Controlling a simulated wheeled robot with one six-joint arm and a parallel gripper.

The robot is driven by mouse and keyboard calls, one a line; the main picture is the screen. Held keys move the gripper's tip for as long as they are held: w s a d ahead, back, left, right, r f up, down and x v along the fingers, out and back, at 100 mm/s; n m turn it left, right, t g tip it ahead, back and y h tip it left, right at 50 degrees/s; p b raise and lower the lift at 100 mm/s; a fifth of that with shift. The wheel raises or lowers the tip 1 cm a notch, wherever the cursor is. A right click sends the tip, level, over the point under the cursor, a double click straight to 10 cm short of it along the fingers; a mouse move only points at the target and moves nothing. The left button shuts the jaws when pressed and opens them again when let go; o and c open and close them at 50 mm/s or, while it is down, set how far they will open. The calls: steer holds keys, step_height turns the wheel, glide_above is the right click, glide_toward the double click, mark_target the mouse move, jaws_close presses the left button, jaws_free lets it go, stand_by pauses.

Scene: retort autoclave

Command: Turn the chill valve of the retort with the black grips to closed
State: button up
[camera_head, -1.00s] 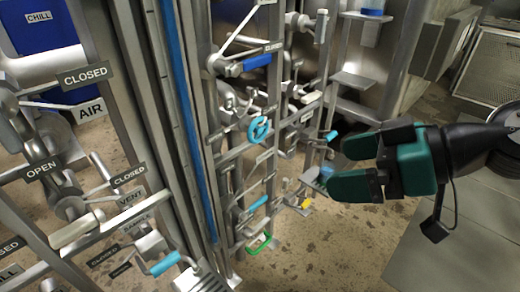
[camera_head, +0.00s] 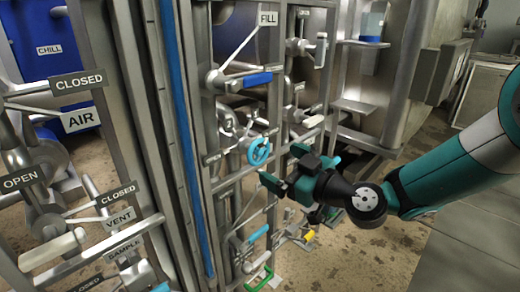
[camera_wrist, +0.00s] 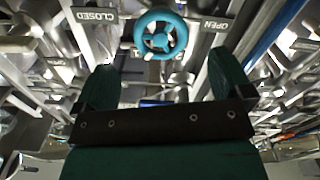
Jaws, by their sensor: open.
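My gripper (camera_head: 280,168) is open and empty in front of the right valve rack. In the wrist view its two fingers (camera_wrist: 163,64) stand apart. A cyan handwheel (camera_wrist: 160,35) shows beyond and between the fingertips, apart from them. A CLOSED plate (camera_wrist: 95,15) is on its left and an OPEN plate (camera_wrist: 214,24) on its right. The same cyan handwheel (camera_head: 258,151) is just left of my gripper in the head view. A CHILL label (camera_head: 49,50) is on a blue surface at the far left. I cannot make out black grips or tell which valve is the chill valve.
The left rack has AIR (camera_head: 80,120) and VENT (camera_head: 121,219) plates and a cream grip (camera_head: 53,249). The right rack has a FILL plate (camera_head: 268,19), a blue grip (camera_head: 257,79) and a green grip (camera_head: 259,279). Posts and pipes crowd both racks. Open floor lies at lower right.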

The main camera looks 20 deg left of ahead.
mark_target(262, 155)
steer(key=x, duration=0.7)
steer(key=shift+w+a, duration=0.1)
steer(key=shift+a, duration=0.1)
steer(key=c, duration=0.9)
